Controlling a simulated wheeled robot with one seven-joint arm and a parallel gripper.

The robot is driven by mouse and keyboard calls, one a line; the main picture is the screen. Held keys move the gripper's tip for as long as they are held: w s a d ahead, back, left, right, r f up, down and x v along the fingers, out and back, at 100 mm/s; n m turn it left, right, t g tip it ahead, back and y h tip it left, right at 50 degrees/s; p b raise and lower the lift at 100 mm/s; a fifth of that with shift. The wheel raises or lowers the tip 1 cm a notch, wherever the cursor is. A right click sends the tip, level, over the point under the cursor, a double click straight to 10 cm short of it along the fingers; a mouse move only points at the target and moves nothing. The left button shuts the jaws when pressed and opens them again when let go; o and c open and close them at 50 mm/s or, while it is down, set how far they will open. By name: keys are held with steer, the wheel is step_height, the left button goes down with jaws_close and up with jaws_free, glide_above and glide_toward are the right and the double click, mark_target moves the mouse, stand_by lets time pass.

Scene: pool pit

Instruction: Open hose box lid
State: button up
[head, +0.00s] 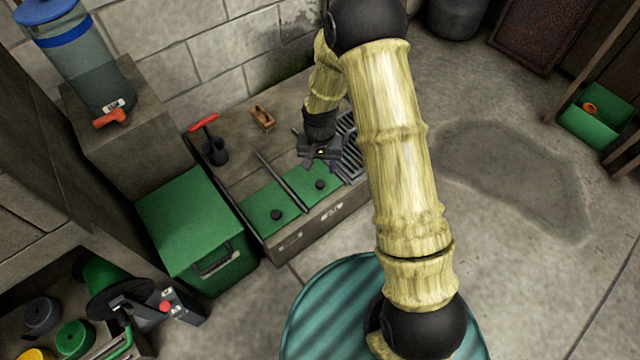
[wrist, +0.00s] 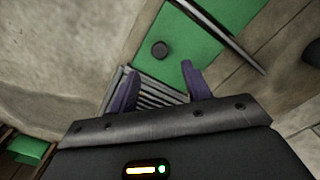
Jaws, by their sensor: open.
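A green box (head: 200,225) with a dark handle (head: 216,262) on its front stands on the floor at left in the head view. It looks like the hose box, and its top is closed. Beside it, a low bench has two flat green panels (head: 262,215), each with a black knob. One knob (wrist: 160,49) shows in the wrist view on a green panel (wrist: 190,28). My gripper (head: 321,165) is over the bench's right part, near the right panel and a metal grate. Its fingers (wrist: 160,75) are apart with nothing between them.
The grate (head: 350,150) lies at the bench's right end. A metal rail (head: 281,182) runs between the panels. A red-handled tool (head: 212,140) and a small wooden item (head: 262,117) stand behind. A teal ribbed round surface (head: 325,310) is in front.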

mark_target(320, 183)
step_height(320, 183, down, 8)
steer(key=b, duration=0.4)
steer(key=shift+f, duration=0.1)
jaws_close()
